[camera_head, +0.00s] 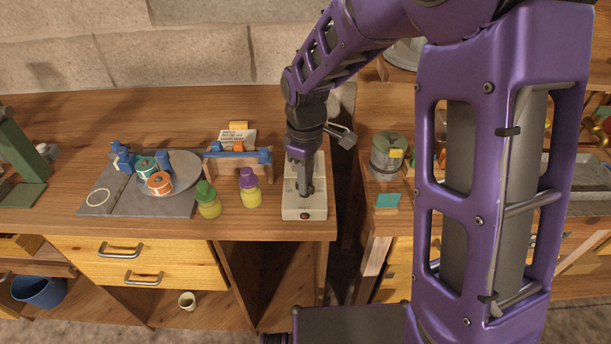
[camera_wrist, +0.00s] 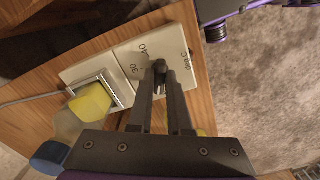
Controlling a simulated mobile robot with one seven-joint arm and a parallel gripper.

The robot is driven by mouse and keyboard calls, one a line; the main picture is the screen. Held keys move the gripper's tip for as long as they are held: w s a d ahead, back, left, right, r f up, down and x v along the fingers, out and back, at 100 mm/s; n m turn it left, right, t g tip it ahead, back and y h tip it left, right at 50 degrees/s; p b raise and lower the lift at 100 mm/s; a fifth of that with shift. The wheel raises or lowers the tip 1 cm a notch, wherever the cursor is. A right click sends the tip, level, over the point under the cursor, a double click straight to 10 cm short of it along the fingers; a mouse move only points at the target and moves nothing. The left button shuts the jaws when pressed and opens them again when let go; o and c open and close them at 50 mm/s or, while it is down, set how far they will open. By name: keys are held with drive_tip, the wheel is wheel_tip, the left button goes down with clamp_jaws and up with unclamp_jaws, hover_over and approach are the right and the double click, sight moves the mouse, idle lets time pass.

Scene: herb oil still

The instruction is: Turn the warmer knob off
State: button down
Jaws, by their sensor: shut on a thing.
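The warmer (camera_head: 304,211) is a cream box near the front edge of the wooden bench in the head view, with a dark reddish round spot on its front face. The same cream box (camera_wrist: 127,62) fills the middle of the wrist view, with printed dial numbers on top. The dark warmer knob (camera_wrist: 159,67) stands on that face, between my fingertips. My gripper (camera_wrist: 162,75) is shut on the knob from above. In the head view my gripper (camera_head: 304,190) reaches down onto the box and hides the knob. The knob's exact setting is hard to read.
Left of the warmer stand a purple-capped bottle (camera_head: 250,190) and a green-capped bottle (camera_head: 208,200). A metal can (camera_head: 387,156) stands right, across a gap.

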drive_tip(key=shift+n, duration=0.9)
drive_tip(key=shift+p, duration=0.3)
drive_tip(key=c, duration=0.8)
unclamp_jaws()
drive_tip(key=shift+c, duration=0.2)
drive_tip(key=shift+r, duration=0.1)
wheel_tip(320, 180, up, 17)
drive_tip(key=shift+r, duration=0.1)
